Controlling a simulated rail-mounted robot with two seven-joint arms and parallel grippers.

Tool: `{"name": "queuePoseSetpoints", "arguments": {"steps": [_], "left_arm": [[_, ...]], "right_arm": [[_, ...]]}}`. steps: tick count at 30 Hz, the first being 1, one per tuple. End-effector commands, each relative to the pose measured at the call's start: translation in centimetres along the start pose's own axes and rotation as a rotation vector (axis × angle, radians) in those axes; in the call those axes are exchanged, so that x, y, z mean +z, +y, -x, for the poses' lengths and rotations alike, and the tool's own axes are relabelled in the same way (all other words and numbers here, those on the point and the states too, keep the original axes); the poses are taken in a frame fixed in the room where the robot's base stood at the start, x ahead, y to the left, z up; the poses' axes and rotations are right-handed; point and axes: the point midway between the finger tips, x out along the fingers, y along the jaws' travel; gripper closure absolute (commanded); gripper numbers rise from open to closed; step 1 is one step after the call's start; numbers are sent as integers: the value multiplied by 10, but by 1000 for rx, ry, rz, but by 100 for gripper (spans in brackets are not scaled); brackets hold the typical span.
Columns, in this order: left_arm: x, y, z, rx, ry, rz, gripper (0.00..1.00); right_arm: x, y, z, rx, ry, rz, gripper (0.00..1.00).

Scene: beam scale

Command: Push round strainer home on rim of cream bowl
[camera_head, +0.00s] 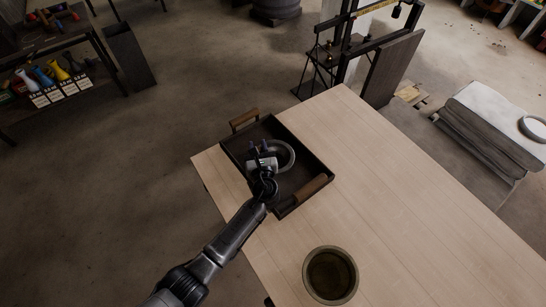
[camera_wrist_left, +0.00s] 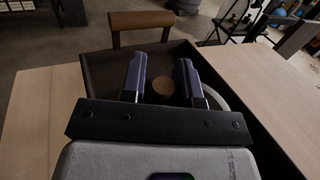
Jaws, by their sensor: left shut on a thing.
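A dark tray (camera_head: 309,170) with wooden handles sits at the table's far left corner. In it is the round strainer, a grey ring (camera_head: 290,152) partly hidden by my left gripper (camera_head: 259,147). My left gripper is over the tray, shut on the strainer's handle. In the left wrist view, a round brown handle end (camera_wrist_left: 163,86) shows between the two fingers, and part of the grey ring (camera_wrist_left: 222,97) shows to their right. The cream bowl (camera_head: 330,249) stands upright on the table near the front, apart from the tray, with a brownish inside. My right gripper is not visible.
The wooden table (camera_head: 400,190) is bare right of the tray and around the bowl. A black beam scale (camera_head: 345,40) stands beyond the table's far edge. A shelf with coloured bottles (camera_head: 58,72) is at the far left. A white ring-shaped dish (camera_head: 533,128) lies at far right.

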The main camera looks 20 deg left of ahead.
Motion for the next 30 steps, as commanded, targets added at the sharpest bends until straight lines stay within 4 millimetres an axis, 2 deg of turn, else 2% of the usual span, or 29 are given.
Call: {"name": "queuePoseSetpoints", "arguments": {"steps": [1,6,17,23,26,30], "left_arm": [[0,0,0,0,0,0,83],[0,0,0,0,0,0,99],[4,0,0,0,-1,2,100],[23,0,0,0,-2,3,100],[43,0,0,1,-3,5,100],[58,-27,10,-3,0,7,100]], "right_arm": [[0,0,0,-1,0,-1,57],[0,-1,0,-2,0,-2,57],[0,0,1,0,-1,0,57],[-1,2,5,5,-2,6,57],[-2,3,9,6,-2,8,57],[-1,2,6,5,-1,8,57]]}}
